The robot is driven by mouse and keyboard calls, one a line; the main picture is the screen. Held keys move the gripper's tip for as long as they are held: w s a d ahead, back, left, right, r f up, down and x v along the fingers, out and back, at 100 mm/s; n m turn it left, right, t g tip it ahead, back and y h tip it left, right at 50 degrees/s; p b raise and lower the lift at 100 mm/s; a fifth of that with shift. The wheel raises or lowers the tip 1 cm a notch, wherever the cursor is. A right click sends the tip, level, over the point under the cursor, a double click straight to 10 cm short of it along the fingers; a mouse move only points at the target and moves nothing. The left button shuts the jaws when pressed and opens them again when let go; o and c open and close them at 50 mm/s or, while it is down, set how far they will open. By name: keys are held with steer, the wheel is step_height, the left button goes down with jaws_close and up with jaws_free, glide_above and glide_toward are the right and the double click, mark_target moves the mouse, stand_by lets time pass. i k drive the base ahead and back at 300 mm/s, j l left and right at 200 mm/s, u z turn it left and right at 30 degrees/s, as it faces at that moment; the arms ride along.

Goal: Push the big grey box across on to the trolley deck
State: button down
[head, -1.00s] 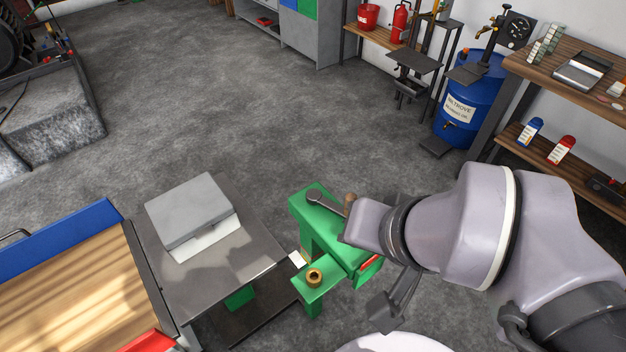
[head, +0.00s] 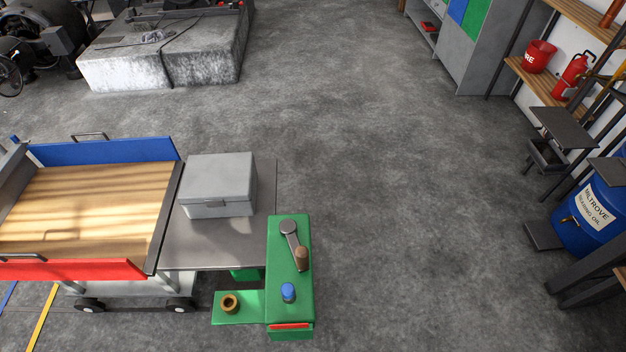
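The big grey box (head: 217,182) is a closed, lidded case with a latch on its front. It sits flat on a grey metal table (head: 220,257), near the table's left edge. The trolley deck (head: 85,215) is brown wood and lies just left of the table, with a dark edge strip (head: 166,222) along their meeting line. The box is wholly on the table, to the right of that strip. My gripper and arm are out of view.
The trolley has a blue side wall (head: 105,151) at the back and a red one (head: 70,270) in front. Open floor (head: 400,210) lies further right.

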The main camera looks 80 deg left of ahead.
mark_target(220, 185)
steer(key=i+u, duration=0.8)
steer(key=u, duration=0.2)
steer(key=i+l+u, duration=0.25)
steer(key=u, duration=0.2)
steer(key=i+j+u, duration=0.25)
steer(key=u, duration=0.25)
steer(key=i+j+u, duration=0.15)
steer(key=u, duration=0.35)
steer(key=i+u, duration=0.45)
steer(key=i+l+u, duration=0.1)
steer(key=i+u, duration=0.15)
steer(key=u, duration=0.25)
steer(key=i+l+u, duration=0.15)
steer(key=u, duration=0.35)
steer(key=i+l+u, duration=0.3)
steer(key=u, duration=0.2)
steer(key=i+l+u, duration=0.2)
steer(key=l+u, duration=0.25)
steer(key=i+u, duration=0.25)
steer(key=u, duration=0.15)
steer(key=i+u, duration=0.25)
steer(key=u, duration=0.2)
